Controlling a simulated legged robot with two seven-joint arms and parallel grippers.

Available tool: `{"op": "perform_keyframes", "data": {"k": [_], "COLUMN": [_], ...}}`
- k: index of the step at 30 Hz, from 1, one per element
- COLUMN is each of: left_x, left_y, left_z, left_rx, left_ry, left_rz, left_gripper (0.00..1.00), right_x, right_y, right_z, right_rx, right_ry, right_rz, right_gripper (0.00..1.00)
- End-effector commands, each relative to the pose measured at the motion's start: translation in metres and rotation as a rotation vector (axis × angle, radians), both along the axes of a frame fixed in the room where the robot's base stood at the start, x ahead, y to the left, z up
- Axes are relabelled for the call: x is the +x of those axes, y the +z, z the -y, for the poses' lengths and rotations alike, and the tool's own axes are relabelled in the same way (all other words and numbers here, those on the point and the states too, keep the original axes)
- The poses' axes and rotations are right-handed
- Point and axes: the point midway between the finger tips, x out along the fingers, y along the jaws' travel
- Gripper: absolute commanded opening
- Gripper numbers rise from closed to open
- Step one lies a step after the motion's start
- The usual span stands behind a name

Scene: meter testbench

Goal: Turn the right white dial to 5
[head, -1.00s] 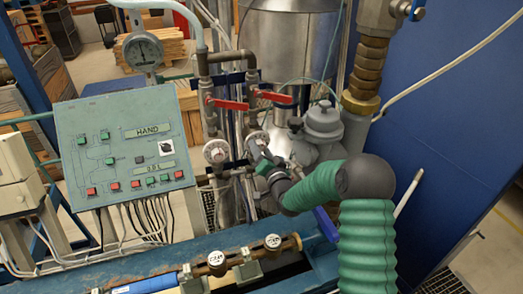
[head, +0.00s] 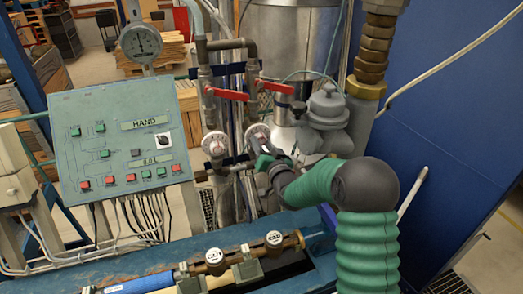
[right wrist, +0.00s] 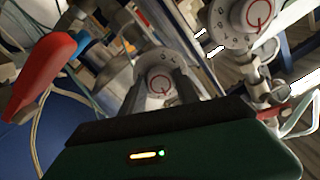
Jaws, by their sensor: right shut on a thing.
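The right white dial (head: 257,137) sits on the pipework below the right red lever, with the left white dial (head: 215,144) beside it. My right gripper (head: 267,157) is at the right dial's lower right edge and shut on it; the fingertips are partly hidden. In the right wrist view, a dial with a red mark (right wrist: 160,82) is close in front of the gripper, its lower part hidden by the dark gripper edge. Another dial (right wrist: 243,18) shows at the upper right. The numbers are too small to read surely. My left gripper is not in view.
Two red levers, left (head: 228,94) and right (head: 277,87), stick out above the dials. A green control panel (head: 115,140) stands at the left. A blue bench (head: 130,268) with brass fittings runs along the front. A metal tank (head: 290,40) stands behind.

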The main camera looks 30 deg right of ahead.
Motion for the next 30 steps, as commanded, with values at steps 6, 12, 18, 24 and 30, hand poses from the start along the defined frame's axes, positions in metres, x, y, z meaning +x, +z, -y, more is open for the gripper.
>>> {"op": "perform_keyframes", "data": {"k": [6, 12, 18, 24, 30], "left_x": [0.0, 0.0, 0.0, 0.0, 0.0], "left_y": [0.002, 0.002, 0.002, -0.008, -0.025], "left_z": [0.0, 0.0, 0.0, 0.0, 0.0], "left_rx": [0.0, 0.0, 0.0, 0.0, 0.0], "left_ry": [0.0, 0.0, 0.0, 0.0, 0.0], "left_rz": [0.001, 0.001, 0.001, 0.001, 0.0], "left_gripper": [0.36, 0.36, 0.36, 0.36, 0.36], "right_x": [0.0, 0.0, 0.0, -0.02, -0.075], "right_y": [0.004, 0.002, 0.002, -0.001, -0.003], "right_z": [0.002, 0.001, 0.0, -0.004, -0.017], "right_rx": [0.0, 0.001, 0.003, 0.002, 0.001], "right_ry": [-0.003, -0.001, 0.0, 0.0, -0.002], "right_rz": [0.005, 0.003, 0.002, 0.0, 0.002], "right_gripper": [0.41, 0.59, 0.59, 0.59, 0.59]}}
